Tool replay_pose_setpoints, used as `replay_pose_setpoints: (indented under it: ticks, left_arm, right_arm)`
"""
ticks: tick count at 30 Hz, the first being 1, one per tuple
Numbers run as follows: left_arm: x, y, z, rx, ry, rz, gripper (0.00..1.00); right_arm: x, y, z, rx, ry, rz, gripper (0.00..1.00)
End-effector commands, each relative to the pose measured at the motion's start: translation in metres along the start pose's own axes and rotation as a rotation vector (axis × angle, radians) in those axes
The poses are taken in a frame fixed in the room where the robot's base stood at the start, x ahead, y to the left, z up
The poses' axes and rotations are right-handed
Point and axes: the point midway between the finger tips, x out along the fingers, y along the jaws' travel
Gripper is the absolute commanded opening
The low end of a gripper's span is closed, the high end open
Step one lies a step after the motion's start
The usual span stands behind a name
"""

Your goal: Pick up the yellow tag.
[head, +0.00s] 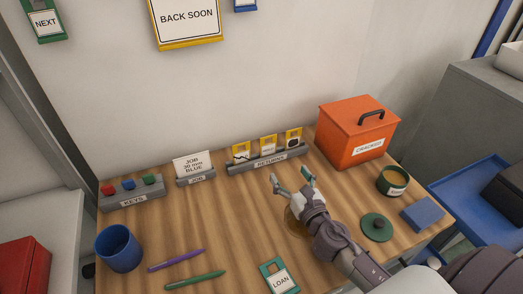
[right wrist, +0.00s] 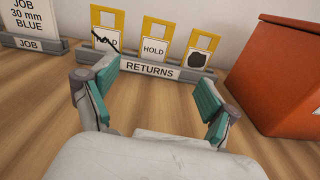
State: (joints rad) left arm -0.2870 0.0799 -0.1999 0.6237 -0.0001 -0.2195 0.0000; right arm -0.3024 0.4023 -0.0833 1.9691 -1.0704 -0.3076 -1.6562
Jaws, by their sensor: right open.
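Three yellow tags stand in the grey RETURNS rack (head: 270,163). The left tag (right wrist: 107,20) reads HOLD with a black scribble across it. The middle tag (right wrist: 155,37) has a clean HOLD label. The right tag (right wrist: 202,42) has a black blot on its label. In the head view they show as the left tag (head: 241,151), middle tag (head: 268,144) and right tag (head: 293,137). My right gripper (head: 291,178) is open and empty in front of the rack, apart from the tags. In the right wrist view its fingers (right wrist: 157,90) point towards the rack. My left gripper is not in view.
An orange CRACKED box (head: 350,135) stands right of the rack, and a JOB card (head: 193,165) stands left. A green LOAN tag (head: 279,276), pens (head: 195,279), blue cup (head: 118,248), dark green lid (head: 376,227) and tin (head: 393,180) lie around. The table's middle left is clear.

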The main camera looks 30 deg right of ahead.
Motion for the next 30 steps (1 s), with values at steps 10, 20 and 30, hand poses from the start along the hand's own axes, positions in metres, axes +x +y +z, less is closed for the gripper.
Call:
replay_pose_setpoints:
  ticks: [10, 20, 30]
  left_arm:
    - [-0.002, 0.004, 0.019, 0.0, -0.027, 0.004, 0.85]
    - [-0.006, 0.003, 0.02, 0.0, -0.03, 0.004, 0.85]
    - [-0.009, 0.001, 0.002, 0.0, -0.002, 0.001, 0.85]
  right_arm:
    - [0.033, 0.003, -0.002, -0.069, -0.011, 0.023, 0.86]
    - [0.084, 0.004, -0.006, -0.066, -0.007, 0.022, 0.86]
    - [0.122, 0.009, -0.007, -0.062, -0.008, 0.022, 0.86]
